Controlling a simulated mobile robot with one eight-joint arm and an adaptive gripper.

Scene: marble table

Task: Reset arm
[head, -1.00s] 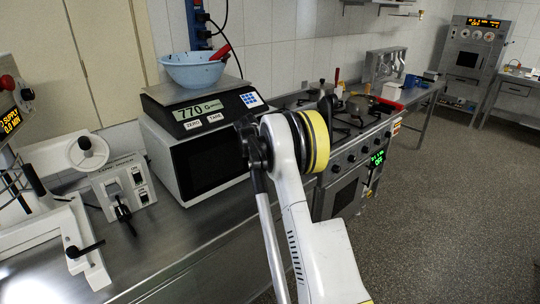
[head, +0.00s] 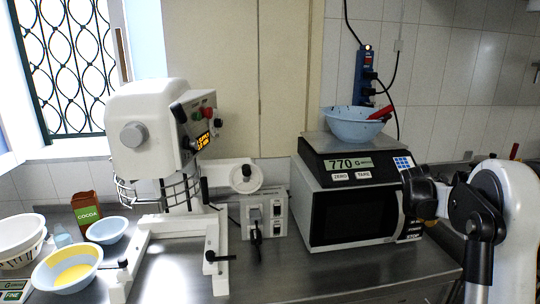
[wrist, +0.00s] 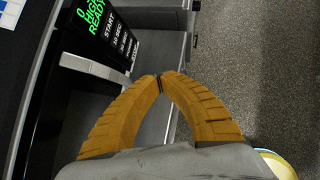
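My gripper (wrist: 159,82) shows in the wrist view with its two orange fingers curved inward and their tips together. Nothing shows between the fingers. It hangs above the steel counter's edge, beside the microwave's dark front and its lit panel (wrist: 100,32). In the head view my arm stands at the right, in front of the microwave's right side; I cannot make out the fingertips there.
The microwave (head: 352,216) carries a scale (head: 345,166) reading 770 and a blue bowl (head: 354,125) with a red-handled tool. A white stand mixer (head: 150,120) stands left. A cocoa pack (head: 86,212) and several bowls sit further left. Floor (wrist: 270,70) is clear beyond the counter.

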